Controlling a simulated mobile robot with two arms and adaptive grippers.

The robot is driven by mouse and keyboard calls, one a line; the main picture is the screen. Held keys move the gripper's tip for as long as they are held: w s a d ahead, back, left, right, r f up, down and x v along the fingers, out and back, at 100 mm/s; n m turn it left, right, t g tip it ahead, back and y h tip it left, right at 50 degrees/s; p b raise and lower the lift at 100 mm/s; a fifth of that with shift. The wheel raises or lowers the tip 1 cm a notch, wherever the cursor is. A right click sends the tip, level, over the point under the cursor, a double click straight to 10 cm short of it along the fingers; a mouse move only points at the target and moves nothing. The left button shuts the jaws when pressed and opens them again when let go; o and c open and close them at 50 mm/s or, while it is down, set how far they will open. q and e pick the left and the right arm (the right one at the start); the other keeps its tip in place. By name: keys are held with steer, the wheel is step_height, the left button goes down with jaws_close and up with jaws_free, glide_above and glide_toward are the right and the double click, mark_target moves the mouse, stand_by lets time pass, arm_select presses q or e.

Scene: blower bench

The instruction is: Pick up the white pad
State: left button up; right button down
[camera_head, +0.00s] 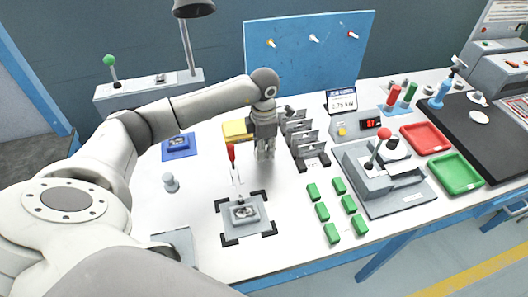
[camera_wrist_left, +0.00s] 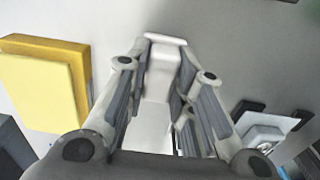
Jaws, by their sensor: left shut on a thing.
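My left gripper (camera_head: 265,152) is over the white table, just right of a yellow block, pointing down. In the left wrist view the fingers (camera_wrist_left: 165,85) are closed on the white pad (camera_wrist_left: 164,72), a pale block showing between them. In the head view the pad is mostly hidden by the fingers, and I cannot tell whether it touches the table. My right gripper is not in view.
The yellow block (camera_head: 236,130) stands close left of my gripper. Grey slotted holders (camera_head: 303,138) stand close right. Several green blocks (camera_head: 322,211) lie to the right.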

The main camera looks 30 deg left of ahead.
arm_select(q)
steer(key=shift+r, duration=0.1)
steer(key=shift+r, duration=0.25)
step_height(320, 180, up, 2)
steer(key=shift+r+b, duration=0.15)
steer(key=shift+b, duration=0.55)
steer(key=s+d+r+b, duration=0.2)
steer(key=s+d+r, duration=0.4)
steer(key=d+r, duration=0.4)
steer(key=shift+s+d, duration=0.4)
steer(key=shift+d, duration=0.75)
